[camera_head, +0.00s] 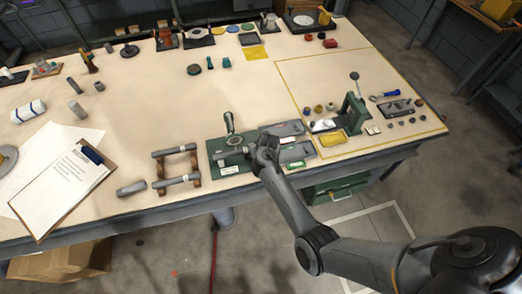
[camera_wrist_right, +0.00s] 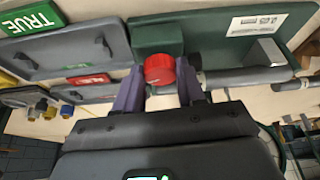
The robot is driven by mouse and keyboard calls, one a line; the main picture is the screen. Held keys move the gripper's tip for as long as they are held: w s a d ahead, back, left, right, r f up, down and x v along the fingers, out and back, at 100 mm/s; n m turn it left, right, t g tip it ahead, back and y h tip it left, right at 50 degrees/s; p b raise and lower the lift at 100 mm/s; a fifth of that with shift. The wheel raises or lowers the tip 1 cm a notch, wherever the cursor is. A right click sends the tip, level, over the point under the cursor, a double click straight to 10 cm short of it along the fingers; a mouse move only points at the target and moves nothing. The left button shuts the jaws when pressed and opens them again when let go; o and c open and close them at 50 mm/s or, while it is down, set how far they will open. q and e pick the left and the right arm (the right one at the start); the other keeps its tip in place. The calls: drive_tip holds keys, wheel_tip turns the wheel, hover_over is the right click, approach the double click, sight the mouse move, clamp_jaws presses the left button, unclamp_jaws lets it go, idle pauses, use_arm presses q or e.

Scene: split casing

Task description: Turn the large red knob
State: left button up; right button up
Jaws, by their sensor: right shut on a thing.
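The large red knob (camera_wrist_right: 159,70) shows in the right wrist view, on a green block of the dark green fixture (camera_wrist_right: 215,32). My right gripper (camera_wrist_right: 160,84) has its two purple fingers on either side of the knob, shut on it. In the head view my right gripper (camera_head: 264,152) is over the green fixture (camera_head: 216,147) near the table's front edge; my arm and gripper hide the knob there. My left gripper is not in view.
Grey casing trays (camera_wrist_right: 65,42) with TRUE (camera_wrist_right: 30,18) and red labels lie beside the fixture. A wooden-ended rack (camera_head: 176,168) and clipboard (camera_head: 62,182) lie left. The table middle is clear.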

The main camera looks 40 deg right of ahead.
drive_tip(key=shift+w+a+r+m+h+p, duration=0.1)
drive_tip(key=shift+m+h+p, duration=0.2)
drive_tip(key=shift+m+p, duration=0.4)
drive_tip(key=o, duration=1.1)
drive_tip(key=shift+c, duration=0.2)
drive_tip(key=p+v, duration=0.3)
drive_tip(key=v, duration=0.7)
drive_tip(key=shift+r, duration=0.3)
drive_tip(key=shift+a, duration=0.1)
